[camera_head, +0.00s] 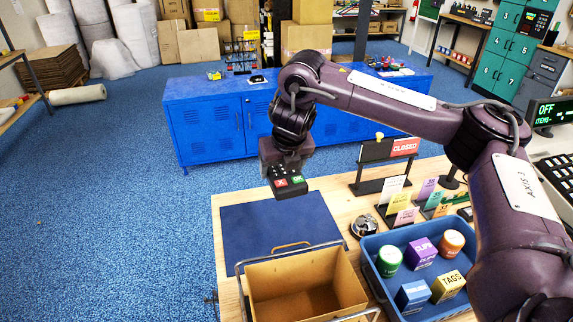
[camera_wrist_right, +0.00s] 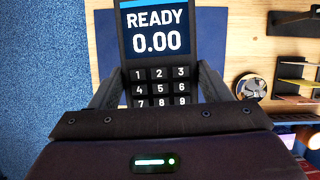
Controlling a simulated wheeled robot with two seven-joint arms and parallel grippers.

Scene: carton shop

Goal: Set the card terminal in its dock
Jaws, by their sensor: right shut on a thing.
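The card terminal (camera_head: 290,188) is dark, with red and green keys at its near end in the head view. My right gripper (camera_head: 285,164) is shut on it and holds it above the far part of the blue mat. In the right wrist view the terminal (camera_wrist_right: 158,75) shows a screen reading "READY 0.00" above a number keypad. The right gripper's fingers (camera_wrist_right: 160,92) are on either side of its keypad. I cannot make out the dock in either view. My left gripper is not in view.
The blue mat (camera_head: 245,235) lies on the wooden counter. A tan open bin (camera_head: 262,290) stands in front. A blue tray (camera_head: 375,268) with several goods is to its right. A round metal item (camera_head: 364,226), card stands and a "CLOSED" sign (camera_head: 405,147) stand behind.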

